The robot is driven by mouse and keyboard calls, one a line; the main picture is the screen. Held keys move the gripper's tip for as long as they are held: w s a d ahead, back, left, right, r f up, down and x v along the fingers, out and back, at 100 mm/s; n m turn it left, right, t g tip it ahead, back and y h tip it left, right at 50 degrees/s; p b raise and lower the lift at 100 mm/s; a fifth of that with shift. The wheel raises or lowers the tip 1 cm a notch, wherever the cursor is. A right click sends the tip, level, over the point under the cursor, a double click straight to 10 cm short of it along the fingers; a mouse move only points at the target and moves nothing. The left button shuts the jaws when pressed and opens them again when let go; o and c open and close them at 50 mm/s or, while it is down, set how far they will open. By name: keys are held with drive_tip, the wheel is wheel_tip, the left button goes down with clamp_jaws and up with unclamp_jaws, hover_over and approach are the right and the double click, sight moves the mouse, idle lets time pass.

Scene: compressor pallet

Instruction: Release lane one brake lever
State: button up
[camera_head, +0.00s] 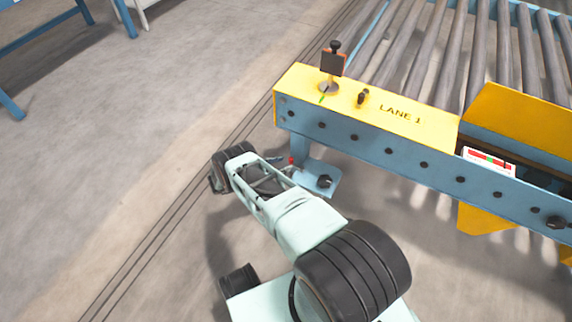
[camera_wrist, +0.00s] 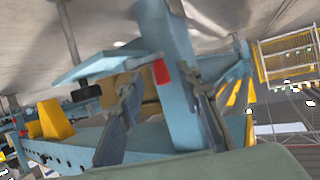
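A lever with a black knob and a dark, orange-edged plate (camera_head: 333,62) stands upright on the yellow end cover marked LANE 1 (camera_head: 420,116), with a green mark at its base. My gripper (camera_head: 283,163) is low beside the conveyor's end leg, well below and apart from that lever. In the wrist view my gripper (camera_wrist: 165,90) has its two fingers apart, with the blue leg (camera_wrist: 165,40) showing between and behind them. A small red part (camera_wrist: 160,72) shows beside the leg; I cannot tell what it belongs to. Nothing is visibly held.
The leg's foot plate (camera_head: 318,180) is close to my gripper. The blue side rail (camera_head: 390,158) runs right, and grey rollers (camera_head: 440,50) lie behind.

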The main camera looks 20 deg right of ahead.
drive_tip(key=shift+x, duration=1.35)
drive_tip(key=shift+c, duration=0.5)
drive_tip(key=shift+a, duration=0.1)
clamp_jaws()
